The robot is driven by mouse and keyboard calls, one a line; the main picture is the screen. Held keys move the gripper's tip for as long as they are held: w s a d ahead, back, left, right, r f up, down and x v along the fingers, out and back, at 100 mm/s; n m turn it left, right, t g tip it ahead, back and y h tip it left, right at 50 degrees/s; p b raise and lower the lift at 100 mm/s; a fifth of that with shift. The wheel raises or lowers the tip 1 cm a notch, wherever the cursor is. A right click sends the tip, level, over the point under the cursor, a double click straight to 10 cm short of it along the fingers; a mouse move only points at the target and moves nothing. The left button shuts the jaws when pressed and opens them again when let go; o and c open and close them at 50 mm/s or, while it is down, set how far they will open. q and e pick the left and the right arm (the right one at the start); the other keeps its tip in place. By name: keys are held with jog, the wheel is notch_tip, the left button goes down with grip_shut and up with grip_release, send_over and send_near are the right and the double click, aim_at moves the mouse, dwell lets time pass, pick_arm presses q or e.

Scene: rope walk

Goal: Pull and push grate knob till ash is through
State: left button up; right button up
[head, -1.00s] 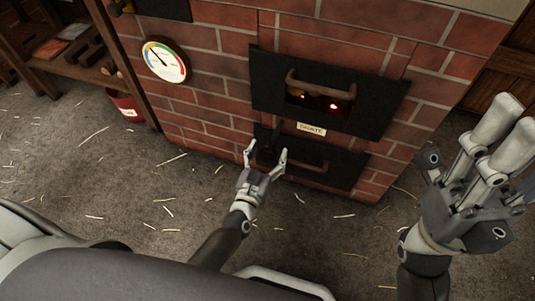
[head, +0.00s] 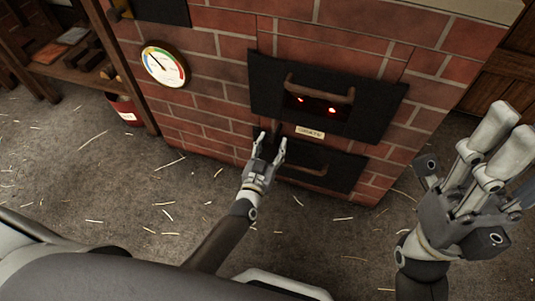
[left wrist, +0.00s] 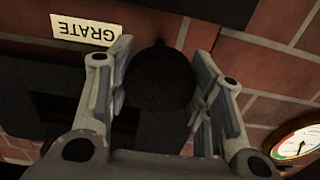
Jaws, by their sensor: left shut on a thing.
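The grate knob is a dark round knob (left wrist: 160,78) at the front of the brick stove, below and left of the small GRATE label (head: 310,132). The label also shows upside down in the left wrist view (left wrist: 86,30). My left gripper (head: 271,142) is shut on the knob, with a finger on either side of it in the left wrist view. The knob is mostly hidden by the fingers in the head view. My right gripper (head: 468,165) is open and empty at the right, away from the stove. No ash can be made out.
A black fire door (head: 375,107) with a bar handle shows red glow in its opening. A lower black door (head: 340,170) sits beneath. A round gauge (head: 163,65) is on the bricks. A red bucket (head: 124,112) stands by a wooden shelf (head: 62,70) at left. Straw litters the open floor.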

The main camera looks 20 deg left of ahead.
pick_arm(q)
jog(key=shift+w, duration=1)
jog(key=shift+o, duration=0.2)
jog(key=shift+w+r, duration=0.1)
jog(key=o, duration=1.5)
jog(key=shift+w, duration=0.15)
jog(key=s, duration=1.2)
jog(key=shift+a, duration=0.15)
